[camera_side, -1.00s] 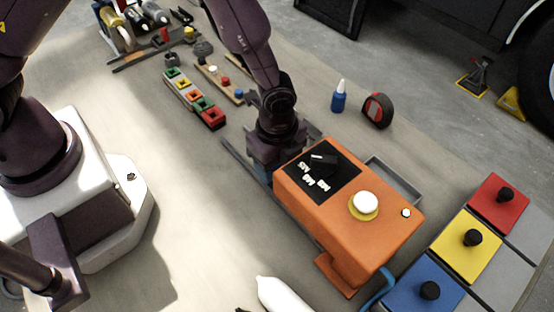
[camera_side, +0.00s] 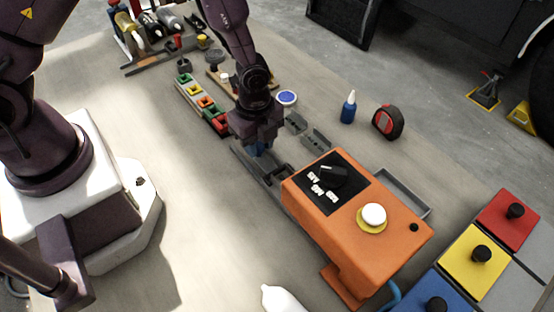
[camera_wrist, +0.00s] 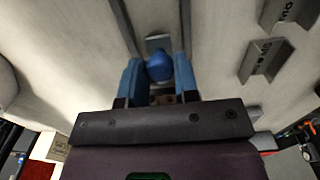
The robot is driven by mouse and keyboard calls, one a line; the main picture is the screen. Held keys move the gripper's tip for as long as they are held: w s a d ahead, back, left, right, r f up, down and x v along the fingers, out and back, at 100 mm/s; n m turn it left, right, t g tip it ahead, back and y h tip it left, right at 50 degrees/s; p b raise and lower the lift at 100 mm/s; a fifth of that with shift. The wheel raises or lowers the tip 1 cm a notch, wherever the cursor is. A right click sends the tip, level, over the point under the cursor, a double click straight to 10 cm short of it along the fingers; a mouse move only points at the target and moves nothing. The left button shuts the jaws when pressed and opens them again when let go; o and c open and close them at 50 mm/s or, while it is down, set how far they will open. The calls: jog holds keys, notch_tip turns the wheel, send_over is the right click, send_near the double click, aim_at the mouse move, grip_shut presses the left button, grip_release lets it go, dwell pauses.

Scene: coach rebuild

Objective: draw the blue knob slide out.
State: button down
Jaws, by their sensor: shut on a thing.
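The blue knob (camera_wrist: 159,67) is a round ball on a small grey slide plate (camera_wrist: 158,42), seen in the wrist view. My gripper (camera_wrist: 158,80) has its two blue fingers closed on either side of the knob. In the side view my gripper (camera_side: 259,149) is low over the left part of a dark grey rail track (camera_side: 277,182), apart from the orange box (camera_side: 345,215). The track runs toward the orange box. The knob is hidden by my gripper in the side view.
Grey brackets (camera_side: 316,139) lie right of the track. A blue bottle (camera_side: 348,108) and tape measure (camera_side: 387,121) stand beyond. A row of coloured blocks (camera_side: 205,103) is close behind my gripper. Coloured panels with black knobs (camera_side: 480,254) are at lower right.

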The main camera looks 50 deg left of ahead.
jog(key=a, duration=0.5)
jog(key=shift+a, duration=0.25)
jog(key=c, duration=0.9)
grip_release()
jog(key=shift+o, duration=0.3)
jog(key=shift+d, duration=0.1)
jog(key=shift+r, duration=0.15)
jog(key=shift+r, duration=0.3)
notch_tip(320, 180, up, 12)
